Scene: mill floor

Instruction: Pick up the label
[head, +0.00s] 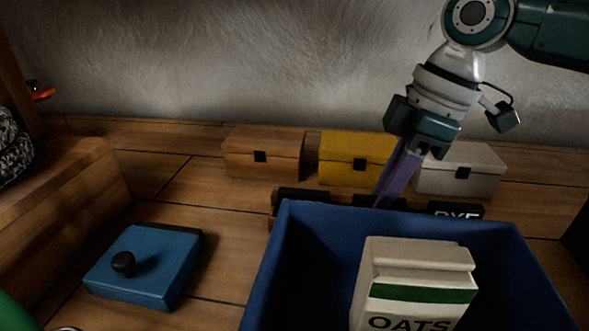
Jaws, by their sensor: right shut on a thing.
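My right gripper (384,203) reaches down from the upper right behind the blue bin. Its fingers are shut on a dark label (364,200), in front of the yellow box; the bin's rim hides its lower part and any writing. A second black label reading RYE (456,210) stands to the right, partly hidden by the bin. Another dark label (300,194) is at the left, its writing not readable. My left gripper is not in view.
The blue bin (318,222) in front holds a white OATS packet (417,292). Brown (285,152), yellow (345,148) and white (481,157) boxes line the wall. A blue lid with a black knob (158,262) lies at left; bare wood surrounds it.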

